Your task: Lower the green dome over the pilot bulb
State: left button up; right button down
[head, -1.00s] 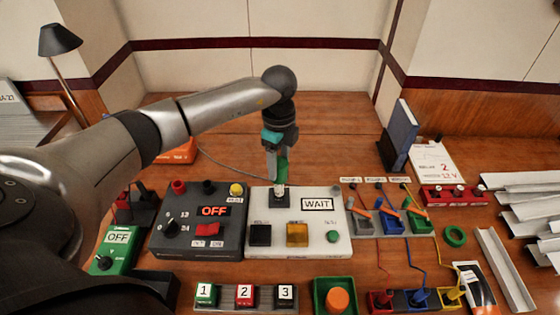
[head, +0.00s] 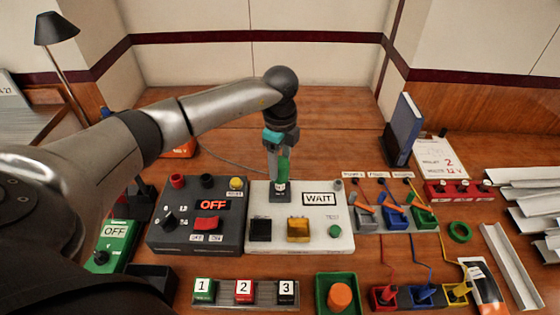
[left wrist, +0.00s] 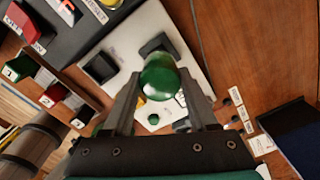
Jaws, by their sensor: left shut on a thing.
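My left gripper (head: 280,170) is shut on the green dome (head: 284,166), above the back left of the white panel box (head: 330,232). In the left wrist view the dome (left wrist: 160,78) sits between the two fingers and looks round and glossy. Below it, a pale part that looks like the pilot bulb (head: 280,187) rises from a black base (head: 280,196). The dome is very close above this part; I cannot tell whether they touch. In the left wrist view the dome hides the bulb. My right gripper is not in view.
The white box has a WAIT display (head: 319,199), a black button, an amber button (head: 298,230) and a green button. A dark box with an OFF display (head: 212,205) stands close on its left. Coloured levers with wires (head: 395,216) stand on its right. The table behind is mostly clear.

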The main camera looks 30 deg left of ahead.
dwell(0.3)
pick_arm(q)
jog(key=shift+f+b, duration=1.3)
jog(key=shift+f, duration=1.2)
dwell(0.5)
jog(key=o, duration=1.4)
notch_tip(320, 180, up, 14)
jog(key=p, duration=0.2)
jog(key=shift+f+p, duration=0.1)
jog(key=shift+p, duration=0.2)
jog(key=shift+r, duration=0.7)
